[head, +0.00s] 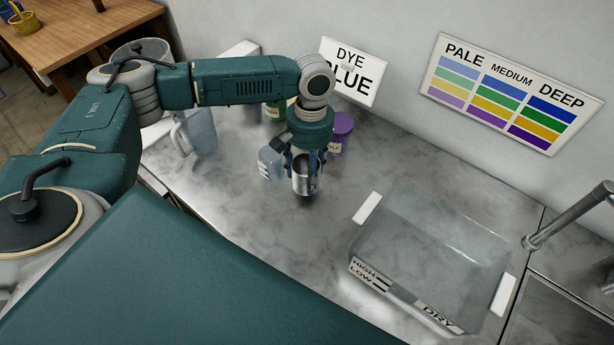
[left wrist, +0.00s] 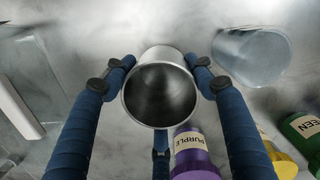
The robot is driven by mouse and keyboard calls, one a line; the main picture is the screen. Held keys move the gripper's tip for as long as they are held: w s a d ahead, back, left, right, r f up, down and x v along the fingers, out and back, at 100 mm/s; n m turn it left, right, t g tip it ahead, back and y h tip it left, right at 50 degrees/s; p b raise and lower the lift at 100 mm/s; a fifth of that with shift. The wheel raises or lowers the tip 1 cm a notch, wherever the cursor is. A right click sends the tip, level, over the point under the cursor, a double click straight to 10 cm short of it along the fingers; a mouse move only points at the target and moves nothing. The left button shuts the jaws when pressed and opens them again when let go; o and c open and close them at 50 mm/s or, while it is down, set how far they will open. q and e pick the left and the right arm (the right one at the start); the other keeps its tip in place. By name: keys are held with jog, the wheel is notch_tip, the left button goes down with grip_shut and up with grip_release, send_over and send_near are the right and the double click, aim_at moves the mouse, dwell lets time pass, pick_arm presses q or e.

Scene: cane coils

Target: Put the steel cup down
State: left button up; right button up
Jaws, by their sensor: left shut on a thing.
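The steel cup (head: 306,184) is a shiny metal cylinder, upright over the grey marbled counter (head: 260,215). My left gripper (head: 304,162) points down and is shut on its upper part. In the left wrist view, the blue fingers of the gripper (left wrist: 161,85) press on the cup (left wrist: 160,93) from both sides, with a third finger below. Its open mouth faces the camera and looks dark and empty inside. A dark patch lies right under the cup; I cannot tell whether its base touches the counter. My right gripper is not in view.
A clear vessel (head: 270,162) stands just left of the cup. A purple jar (head: 341,131) and a green jar (head: 275,110) stand behind it. A large clear tank (head: 432,262) marked HIGH, LOW and DRY is at the right. The counter in front is clear.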

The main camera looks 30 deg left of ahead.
pick_arm(q)
notch_tip(320, 180, down, 3)
jog(key=shift+w+r, duration=0.1)
jog(key=shift+w, duration=0.05)
jog(key=o, duration=0.8)
jog(key=shift+c, duration=0.2)
jog(key=o, duration=0.4)
jog(key=shift+o, duration=0.2)
